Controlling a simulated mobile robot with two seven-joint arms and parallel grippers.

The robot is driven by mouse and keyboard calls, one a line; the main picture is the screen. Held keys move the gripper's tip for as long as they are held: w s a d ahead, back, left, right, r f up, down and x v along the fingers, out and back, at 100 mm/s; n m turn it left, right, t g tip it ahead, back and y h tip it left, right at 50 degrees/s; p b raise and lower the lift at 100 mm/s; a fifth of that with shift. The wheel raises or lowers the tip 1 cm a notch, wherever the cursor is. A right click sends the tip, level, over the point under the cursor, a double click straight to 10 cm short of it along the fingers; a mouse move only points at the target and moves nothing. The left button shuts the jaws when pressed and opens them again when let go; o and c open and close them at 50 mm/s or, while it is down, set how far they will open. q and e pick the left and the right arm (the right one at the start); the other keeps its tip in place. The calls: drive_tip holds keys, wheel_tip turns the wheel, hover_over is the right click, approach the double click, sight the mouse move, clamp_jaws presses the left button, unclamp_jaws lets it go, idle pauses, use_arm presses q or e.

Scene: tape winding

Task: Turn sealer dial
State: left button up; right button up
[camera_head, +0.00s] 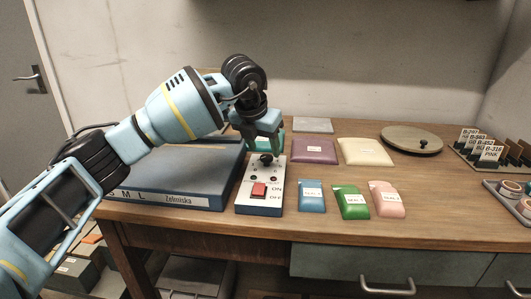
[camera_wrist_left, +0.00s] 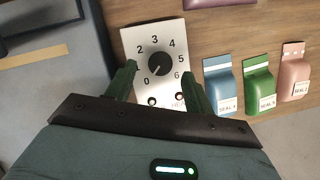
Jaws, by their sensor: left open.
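The sealer control box (camera_head: 259,209) is a white panel on the table with a black dial (camera_head: 266,160) near its back end and a red switch (camera_head: 259,190) at its front. In the left wrist view the dial (camera_wrist_left: 160,64) sits inside a number scale from 0 to 6, and its pointer mark points down-left, near 0. My left gripper (camera_head: 265,143) is above the back of the box. In the wrist view its open fingers (camera_wrist_left: 158,82) straddle the panel, one to each side of the dial, apart from it. My right gripper is not in view.
A large blue sealer bed (camera_head: 175,175) lies left of the box. Blue (camera_head: 312,198), green (camera_head: 351,202) and pink (camera_head: 387,199) packets lie to the right. Purple (camera_head: 314,151) and cream (camera_head: 364,151) pouches lie behind them. A round turntable (camera_head: 411,138) stands at back right.

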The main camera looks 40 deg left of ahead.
sight(267, 160)
use_arm(q)
drive_tip(key=shift+x, duration=1.3)
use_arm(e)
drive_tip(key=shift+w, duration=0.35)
use_arm(q)
drive_tip(key=shift+c, duration=0.4)
